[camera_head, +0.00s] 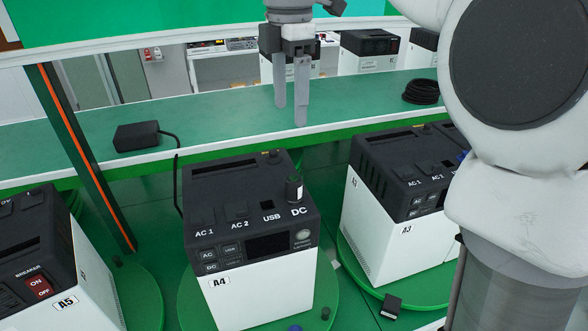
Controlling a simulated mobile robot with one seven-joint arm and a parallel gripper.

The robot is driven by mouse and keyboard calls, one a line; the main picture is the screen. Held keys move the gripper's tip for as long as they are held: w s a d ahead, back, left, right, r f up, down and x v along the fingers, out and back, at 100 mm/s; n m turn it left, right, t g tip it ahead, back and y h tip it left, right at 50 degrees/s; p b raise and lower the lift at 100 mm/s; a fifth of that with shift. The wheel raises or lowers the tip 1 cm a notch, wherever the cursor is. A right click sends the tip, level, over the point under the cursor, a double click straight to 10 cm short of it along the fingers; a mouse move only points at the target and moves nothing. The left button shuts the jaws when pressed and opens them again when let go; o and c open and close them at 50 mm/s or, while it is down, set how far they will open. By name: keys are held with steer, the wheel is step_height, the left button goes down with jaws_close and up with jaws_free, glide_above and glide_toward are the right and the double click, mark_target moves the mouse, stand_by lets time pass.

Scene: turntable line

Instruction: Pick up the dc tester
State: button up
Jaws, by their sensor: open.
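A small dark cylinder with a light band, which looks like the dc tester (294,189), stands upright at the DC socket on top of the power unit labelled A4 (262,285). Whether it is fully seated in the socket cannot be told. My gripper (290,110) hangs above and behind the A4 unit in the picture, fingers pointing down. Its two fingers are apart with nothing between them. It is clear of the dc tester.
Unit A5 (85,285) stands at left and unit A3 (385,230) at right, on green turntables. A black adapter (136,135) with a cable and a coiled black cable (421,91) lie on the green bench (220,110). A dark post (85,160) rises at left. My arm covers the right side.

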glide_toward(293, 178)
steer(key=f, duration=0.5)
steer(key=shift+w+a+f+b, duration=0.1)
steer(key=shift+a+f+b, duration=0.1)
steer(key=shift+f+b, duration=0.1)
steer(key=shift+s+d+f, duration=0.1)
steer(key=shift+f, duration=1.2)
steer(key=shift+s+d+f, duration=0.1)
steer(key=shift+f, duration=1.2)
steer(key=shift+c, duration=0.2)
jaws_close()
